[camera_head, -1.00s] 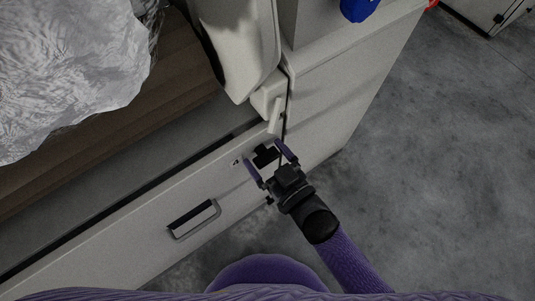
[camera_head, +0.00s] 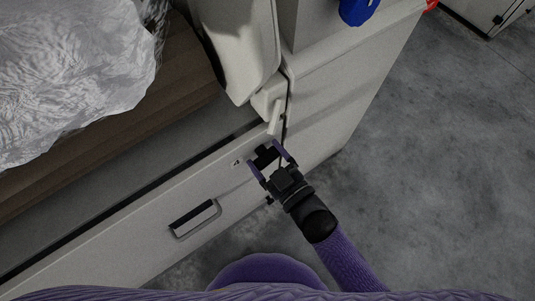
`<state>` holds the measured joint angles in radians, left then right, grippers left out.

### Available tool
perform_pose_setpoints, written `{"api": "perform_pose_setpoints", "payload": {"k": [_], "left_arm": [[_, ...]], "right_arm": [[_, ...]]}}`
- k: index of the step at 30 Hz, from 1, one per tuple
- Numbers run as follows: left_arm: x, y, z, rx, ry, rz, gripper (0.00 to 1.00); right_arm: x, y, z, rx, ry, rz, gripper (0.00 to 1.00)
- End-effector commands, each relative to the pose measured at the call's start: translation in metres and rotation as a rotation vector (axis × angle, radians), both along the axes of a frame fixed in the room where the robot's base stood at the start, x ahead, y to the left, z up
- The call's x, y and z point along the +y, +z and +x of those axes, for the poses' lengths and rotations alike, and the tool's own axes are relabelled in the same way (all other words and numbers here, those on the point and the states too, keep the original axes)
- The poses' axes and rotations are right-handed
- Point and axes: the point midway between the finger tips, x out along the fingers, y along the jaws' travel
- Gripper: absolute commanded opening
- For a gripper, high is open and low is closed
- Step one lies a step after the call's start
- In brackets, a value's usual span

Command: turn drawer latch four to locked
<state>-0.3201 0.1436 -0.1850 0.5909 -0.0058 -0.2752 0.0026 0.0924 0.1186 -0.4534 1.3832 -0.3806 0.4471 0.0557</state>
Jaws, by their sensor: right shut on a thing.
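Drawer latch four (camera_head: 264,153) is a small black latch near the right end of the pale drawer front (camera_head: 130,236), beside a printed "4". My right gripper (camera_head: 268,158) comes in from the lower right, its purple-tipped fingers on either side of the latch and shut on it. Part of the latch is hidden by the gripper, and I cannot tell which position it is turned to. My left gripper is not in view.
A dark drawer handle (camera_head: 194,217) is left of the latch. A white lever (camera_head: 275,116) stands just above it. Crumpled silvery material (camera_head: 70,75) fills the upper left. Grey concrete floor (camera_head: 440,160) lies open on the right.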

Motion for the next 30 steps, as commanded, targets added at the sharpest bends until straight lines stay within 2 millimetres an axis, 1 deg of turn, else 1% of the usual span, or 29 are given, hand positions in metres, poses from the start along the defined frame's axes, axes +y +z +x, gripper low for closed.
{"api": "perform_pose_setpoints", "payload": {"k": [13,20,30], "left_arm": [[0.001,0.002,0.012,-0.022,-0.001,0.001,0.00],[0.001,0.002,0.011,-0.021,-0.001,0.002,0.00],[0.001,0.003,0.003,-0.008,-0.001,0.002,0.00]], "right_arm": [[0.000,-0.001,-0.001,-0.246,-0.001,-0.344,0.20],[0.000,-0.002,-0.001,-0.374,-0.001,-0.521,0.20],[0.000,-0.002,-0.001,-0.556,0.000,-0.771,0.20]]}}
